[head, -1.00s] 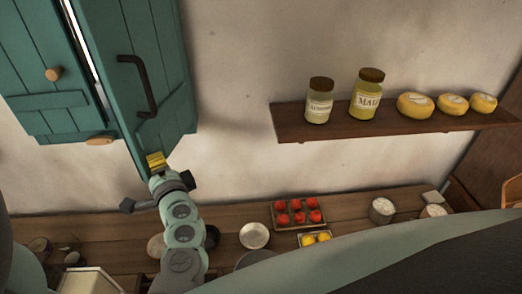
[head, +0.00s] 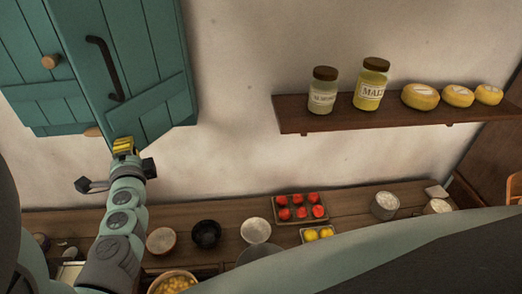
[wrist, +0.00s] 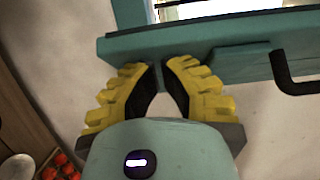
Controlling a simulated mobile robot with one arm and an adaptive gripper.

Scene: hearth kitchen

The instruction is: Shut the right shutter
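The right shutter (head: 148,75) is a teal plank panel with a dark bar handle (head: 104,68), at the upper left of the head view. It stands angled out from the wall, overlapping part of the left shutter (head: 40,70), which has a round wooden knob. My gripper (head: 124,145) is at the lower free corner of the right shutter. In the wrist view my yellow fingers (wrist: 160,68) are drawn together at the tips, with a narrow empty gap. They are at the shutter's edge (wrist: 185,38); contact is unclear. A bright strip shows beyond that edge.
A wooden shelf (head: 400,121) with two jars and several yellow cheeses is right of the shutters. Below, a counter (head: 350,205) holds bowls, a tray of red items (head: 300,207) and a tray of yellow items. The wall between shutter and shelf is bare.

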